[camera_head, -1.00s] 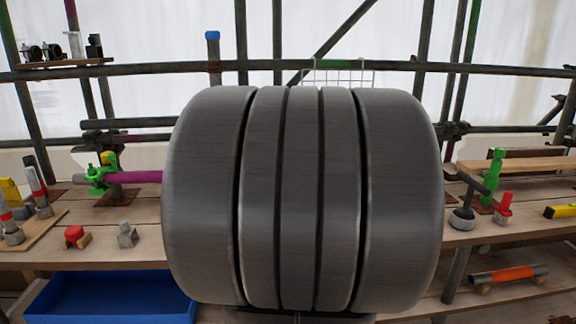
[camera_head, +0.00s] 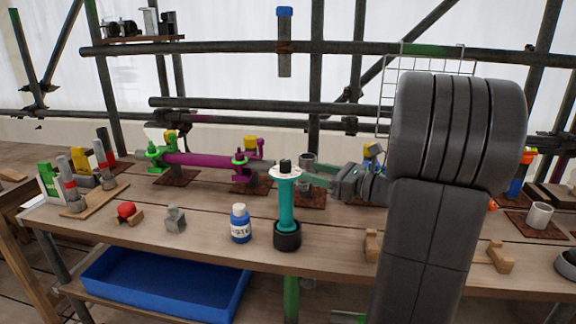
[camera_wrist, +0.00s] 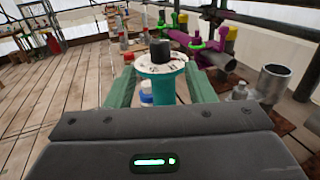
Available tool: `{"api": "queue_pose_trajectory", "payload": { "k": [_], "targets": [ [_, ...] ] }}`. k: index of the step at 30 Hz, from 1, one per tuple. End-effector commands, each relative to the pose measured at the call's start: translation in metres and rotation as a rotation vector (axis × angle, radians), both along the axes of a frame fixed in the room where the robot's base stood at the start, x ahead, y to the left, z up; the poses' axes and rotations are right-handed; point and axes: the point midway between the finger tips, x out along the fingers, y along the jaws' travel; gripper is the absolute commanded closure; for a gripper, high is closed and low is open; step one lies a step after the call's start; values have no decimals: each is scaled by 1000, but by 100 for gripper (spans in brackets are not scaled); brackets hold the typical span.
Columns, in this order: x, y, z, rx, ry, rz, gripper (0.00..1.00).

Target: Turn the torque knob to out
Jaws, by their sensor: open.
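A black torque knob (camera_head: 285,165) sits on a white marked dial (camera_head: 285,173) atop a teal post (camera_head: 287,205) with a dark round base on the bench. The knob also shows in the wrist view (camera_wrist: 160,50), with the dial (camera_wrist: 161,64) beneath it. The dial's lettering and the knob's setting are too small to read. My gripper (camera_head: 303,178) reaches in from the right at about dial height. In the wrist view, its green fingers (camera_wrist: 160,84) are apart and empty, with the post's head just ahead, between their lines. I cannot tell whether a finger touches it.
A grey block (camera_head: 175,218) and a red-topped piece (camera_head: 128,212) sit at left. A blue bin (camera_head: 165,285) is below the bench. Scaffold tubes cross behind.

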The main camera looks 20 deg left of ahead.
Motion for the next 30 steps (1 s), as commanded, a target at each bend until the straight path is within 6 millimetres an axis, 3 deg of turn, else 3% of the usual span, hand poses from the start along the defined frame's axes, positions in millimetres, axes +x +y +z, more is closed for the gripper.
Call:
{"api": "queue_pose_trajectory", "payload": {
  "k": [6,13,18,27,30],
  "targets": [
    [4,45,0,-1,0,4,51],
    [8,79,0,-2,-1,2,51],
    [9,89,0,-2,-1,0,51],
    [10,91,0,-2,-1,-1,51],
    [10,91,0,-2,-1,-1,71]
  ]
}}
